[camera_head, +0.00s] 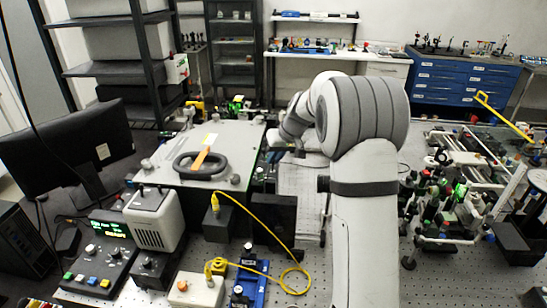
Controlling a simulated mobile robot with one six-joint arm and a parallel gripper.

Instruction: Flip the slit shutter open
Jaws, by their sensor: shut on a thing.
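My gripper (272,153) is small and dark at the end of my white arm, by the right side of a large grey-topped box (228,139) on the bench. It is shut on a small part at that side, which appears to be the slit shutter. The shutter's shape and angle cannot be made out, as the fingers and wrist cover it. A black hose coil (178,166) and an orange strip lie on the box top.
A control box with a green display (108,229), a beige unit (152,220) and a yellow cable (262,221) stand in front. A monitor (70,150) is at left. Crowded optics (445,210) fill the right bench. Some perforated bench top is bare right of the box.

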